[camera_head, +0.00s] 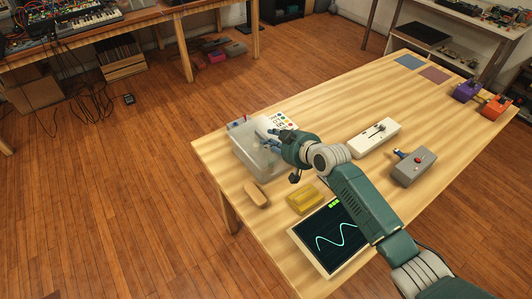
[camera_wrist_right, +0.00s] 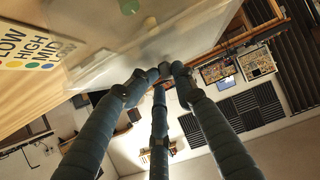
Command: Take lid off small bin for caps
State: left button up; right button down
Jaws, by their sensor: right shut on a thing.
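The small bin (camera_head: 250,160) is a translucent, whitish box near the left end of the wooden table in the head view. Its pale lid (camera_head: 246,138) appears to lie on top; I cannot tell whether there is a gap under it. My right gripper (camera_head: 271,143) is over the bin's right side, its fingers shut on the lid. In the right wrist view, the dark blue fingers (camera_wrist_right: 163,70) meet at the translucent plastic (camera_wrist_right: 150,47). A green piece (camera_wrist_right: 129,6) shows through it. My left gripper is in neither view.
A card with coloured dots (camera_head: 284,120) lies behind the bin. A tan block (camera_head: 256,194), a yellow box (camera_head: 304,199) and a screen with a wave (camera_head: 330,238) are in front.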

jog(key=shift+s, duration=0.1)
jog(key=shift+r+p, duration=0.5)
jog(key=shift+p, duration=0.1)
jog(key=shift+d+r+p, duration=0.1)
jog(key=shift+r+p, duration=0.25)
jog(key=shift+r+p, duration=0.3)
jog(key=shift+r, duration=0.1)
jog(key=shift+r, duration=0.25)
